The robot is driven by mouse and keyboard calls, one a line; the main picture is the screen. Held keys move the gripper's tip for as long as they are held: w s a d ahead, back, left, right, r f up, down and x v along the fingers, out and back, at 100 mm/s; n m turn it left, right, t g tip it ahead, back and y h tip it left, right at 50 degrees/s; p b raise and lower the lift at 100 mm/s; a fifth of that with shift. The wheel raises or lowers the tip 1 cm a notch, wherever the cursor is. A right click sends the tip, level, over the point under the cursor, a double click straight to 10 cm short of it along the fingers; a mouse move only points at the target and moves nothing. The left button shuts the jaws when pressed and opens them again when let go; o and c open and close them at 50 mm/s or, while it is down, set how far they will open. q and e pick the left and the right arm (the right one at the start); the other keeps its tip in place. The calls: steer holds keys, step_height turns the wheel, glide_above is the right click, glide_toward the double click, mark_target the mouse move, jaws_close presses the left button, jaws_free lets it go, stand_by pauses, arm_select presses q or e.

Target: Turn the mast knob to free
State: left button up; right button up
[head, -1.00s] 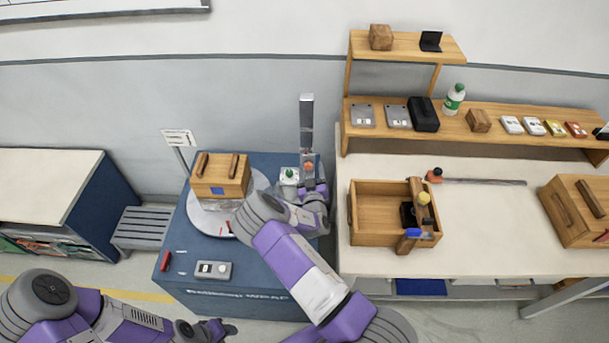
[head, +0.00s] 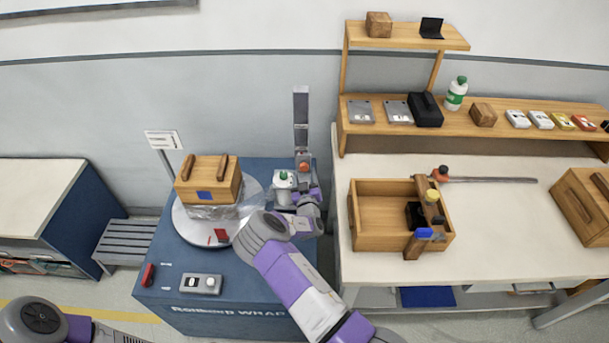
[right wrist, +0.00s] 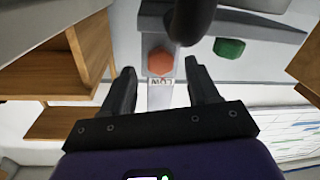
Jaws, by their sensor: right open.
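The grey mast (head: 301,118) stands at the back right corner of the blue wrapping machine (head: 245,308). An orange-red knob (head: 304,166) sits low on it. My right gripper (head: 305,183) is open and empty, close in front of the knob; contact does not show. It also shows in the right wrist view (right wrist: 160,78). My left gripper is out of view; only part of that arm shows.
A green knob (head: 283,174) sits on a pale part left of the mast. A wooden box (head: 209,181) stands on the round turntable (head: 182,222). A control box (head: 201,284) is at the machine's front. The workbench (head: 480,235) is close on the right.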

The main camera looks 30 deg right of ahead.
steer(key=shift+x, duration=0.85)
steer(key=c, duration=1)
steer(key=shift+c, duration=0.2)
